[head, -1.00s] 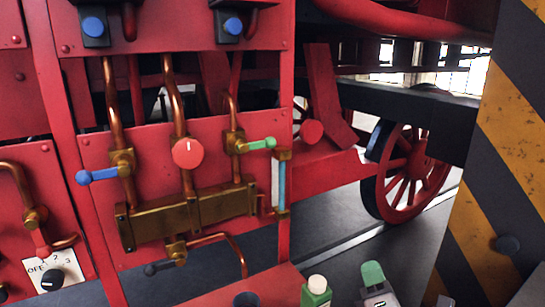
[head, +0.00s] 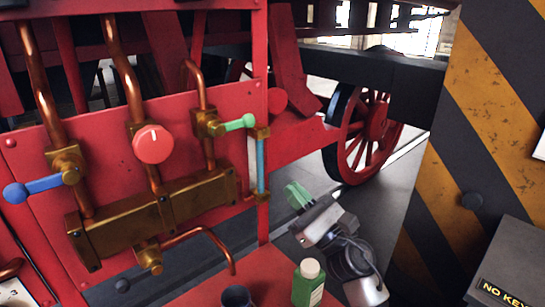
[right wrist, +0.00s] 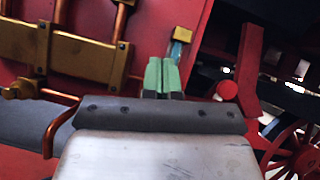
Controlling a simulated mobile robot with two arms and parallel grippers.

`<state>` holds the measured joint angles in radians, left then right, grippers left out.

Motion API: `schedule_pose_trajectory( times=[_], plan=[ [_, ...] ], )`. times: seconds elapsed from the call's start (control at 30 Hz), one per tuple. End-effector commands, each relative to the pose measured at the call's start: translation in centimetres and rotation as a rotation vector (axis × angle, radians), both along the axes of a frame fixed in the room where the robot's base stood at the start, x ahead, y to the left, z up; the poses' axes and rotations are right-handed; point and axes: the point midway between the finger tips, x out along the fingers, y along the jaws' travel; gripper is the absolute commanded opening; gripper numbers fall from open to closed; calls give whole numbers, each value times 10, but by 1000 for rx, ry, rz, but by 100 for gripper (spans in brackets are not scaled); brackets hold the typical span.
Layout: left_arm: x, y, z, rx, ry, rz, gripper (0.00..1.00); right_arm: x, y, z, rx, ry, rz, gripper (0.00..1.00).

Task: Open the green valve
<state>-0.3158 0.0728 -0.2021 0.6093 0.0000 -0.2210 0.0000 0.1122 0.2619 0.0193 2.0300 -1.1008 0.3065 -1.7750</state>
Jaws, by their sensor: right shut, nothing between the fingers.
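The green valve lever (head: 239,122) sticks out to the right from its brass valve body (head: 208,124) on the red panel, tilted slightly upward. My right gripper (head: 297,195), with green fingertips, is below and to the right of the lever, apart from it. In the right wrist view its green fingers (right wrist: 161,75) are side by side, shut and empty, in front of the lower part of the sight glass. The green lever is not clearly visible in that view. My left gripper is not in view.
A blue lever (head: 34,188) and a red knob (head: 152,144) are on the same panel, above a brass manifold (head: 155,218). A sight glass (head: 260,163) stands just right of the green lever. A green bottle (head: 308,283) and dark cup (head: 237,297) stand on the red ledge.

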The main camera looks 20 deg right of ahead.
Motion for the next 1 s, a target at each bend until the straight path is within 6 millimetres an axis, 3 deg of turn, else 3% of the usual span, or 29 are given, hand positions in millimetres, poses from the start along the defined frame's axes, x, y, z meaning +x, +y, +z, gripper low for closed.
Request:
schedule_pose_trajectory(
  times=[0.3,0.5,0.7,1.0],
  plan=[
    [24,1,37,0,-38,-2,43,43,22,39,5,-1,2,0],
    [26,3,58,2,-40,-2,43,74,39,63,3,-1,1,0],
    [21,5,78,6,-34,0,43,74,44,85,1,0,1,0],
    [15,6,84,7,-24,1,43,75,47,91,2,1,0,0]
  ],
)
